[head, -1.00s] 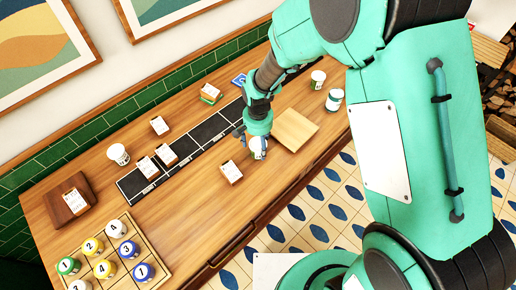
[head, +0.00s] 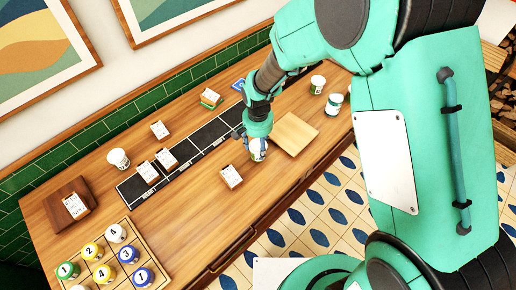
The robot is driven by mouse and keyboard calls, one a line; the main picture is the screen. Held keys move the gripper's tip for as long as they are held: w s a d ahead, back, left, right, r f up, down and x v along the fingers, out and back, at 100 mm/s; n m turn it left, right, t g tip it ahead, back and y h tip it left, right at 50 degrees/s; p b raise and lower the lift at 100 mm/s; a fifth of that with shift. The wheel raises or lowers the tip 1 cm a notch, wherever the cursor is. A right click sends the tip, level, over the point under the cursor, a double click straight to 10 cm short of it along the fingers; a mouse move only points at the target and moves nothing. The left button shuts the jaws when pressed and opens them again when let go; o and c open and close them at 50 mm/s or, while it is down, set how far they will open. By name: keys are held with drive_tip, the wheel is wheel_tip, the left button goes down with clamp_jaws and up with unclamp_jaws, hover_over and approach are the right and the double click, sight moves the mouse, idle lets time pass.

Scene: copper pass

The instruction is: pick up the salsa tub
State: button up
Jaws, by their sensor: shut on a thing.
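A small white tub (head: 259,154), which I take to be the salsa tub, is between the fingers of my gripper (head: 257,148). My gripper points down over the wooden counter and is shut on the tub. The fingers and wrist hide much of the tub, and no label on it can be read. I cannot tell whether the tub touches the counter or is slightly above it.
A square wooden board (head: 298,133) lies just right of my gripper. White tubs (head: 334,104) stand beyond the board. A rack (head: 156,262) holds several numbered tubs at lower left.

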wheel_tip(320, 180, up, 2)
drive_tip(key=shift+s+r, duration=0.15)
drive_tip(key=s+d, duration=0.2)
drive_tip(key=s, duration=0.3)
drive_tip(key=s+d+p, duration=0.1)
drive_tip(key=s+d, duration=0.1)
drive_tip(key=s, duration=0.2)
drive_tip(key=s+d+r, duration=0.1)
drive_tip(key=s, duration=0.4)
drive_tip(key=shift+s+d+r, duration=0.1)
drive_tip(key=shift+s+d, duration=0.25)
drive_tip(key=shift+d, duration=0.05)
drive_tip(key=shift+c, duration=0.2)
drive_tip(key=shift+w, duration=0.1)
drive_tip(key=w+d+r+n+p, duration=0.2)
drive_tip(key=w+d+r+p, duration=0.1)
drive_tip(key=w+d, duration=0.4)
drive_tip(key=w, duration=0.3)
drive_tip(key=w+a+f, duration=0.1)
drive_tip(key=w+a, duration=0.1)
drive_tip(key=w, duration=1.2)
drive_tip(key=shift+w+a+f, duration=0.15)
drive_tip(key=shift+w+a, duration=0.15)
drive_tip(key=shift+w, duration=0.05)
